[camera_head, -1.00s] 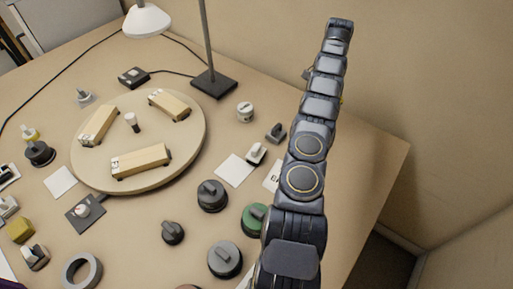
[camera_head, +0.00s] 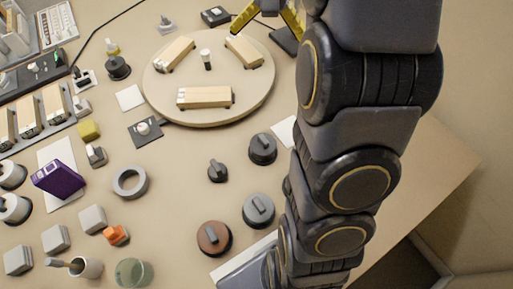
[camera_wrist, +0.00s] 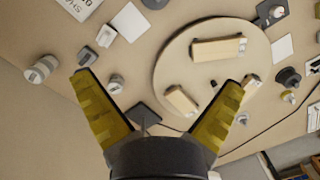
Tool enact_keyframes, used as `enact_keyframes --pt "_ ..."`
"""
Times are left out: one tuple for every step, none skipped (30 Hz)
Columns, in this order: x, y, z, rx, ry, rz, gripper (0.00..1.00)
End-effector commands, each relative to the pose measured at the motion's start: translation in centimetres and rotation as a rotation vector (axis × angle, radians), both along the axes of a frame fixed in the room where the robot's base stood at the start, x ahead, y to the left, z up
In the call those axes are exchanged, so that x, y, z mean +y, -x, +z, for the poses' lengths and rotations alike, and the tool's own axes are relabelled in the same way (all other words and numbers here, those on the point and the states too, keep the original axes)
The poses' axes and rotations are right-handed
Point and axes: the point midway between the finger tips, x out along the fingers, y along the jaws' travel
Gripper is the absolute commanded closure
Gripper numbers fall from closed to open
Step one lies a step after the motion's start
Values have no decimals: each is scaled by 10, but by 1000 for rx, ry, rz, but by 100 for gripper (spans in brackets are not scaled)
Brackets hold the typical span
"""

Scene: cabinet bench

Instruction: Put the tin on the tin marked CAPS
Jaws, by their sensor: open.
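In the wrist view a pale round tin (camera_wrist: 40,69) with dark print on its lid stands left of my gripper; I cannot read the print clearly. A smaller pale round item (camera_wrist: 115,84), perhaps another tin, stands just above and right of the left fingertip. I cannot tell which one is marked CAPS. Neither shows in the head view, where my arm covers that area.
A round board (camera_head: 160,108) carries wooden blocks and a small dark-and-white piece. A printed card (camera_wrist: 78,5), a switch (camera_wrist: 105,35) and a grey part (camera_wrist: 88,56) are near the tins. Dark knobs (camera_head: 262,148) crowd the front.

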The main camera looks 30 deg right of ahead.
Motion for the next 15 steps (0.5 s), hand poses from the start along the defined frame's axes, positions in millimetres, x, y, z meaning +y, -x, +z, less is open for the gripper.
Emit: enact_keyframes --pt "28 14 8 -1 2 77 2" --pt "42 23 9 5 0 122 2" --pt "60 36 11 8 0 181 2" --pt "73 47 12 14 -1 223 2" --pt "85 58 13 15 -1 268 2" --pt "100 74 13 20 0 324 2" --pt "110 86 11 24 0 367 2" --pt "119 98 11 25 2 408 2" --pt "131 116 8 32 2 463 2" --pt "138 128 7 32 4 502 2" --pt "145 141 3 38 2 540 2" --pt "152 157 1 40 5 586 2" --pt "156 168 -2 41 7 618 2" --pt "159 178 -4 41 11 646 2" --pt "162 189 -7 43 14 679 2"
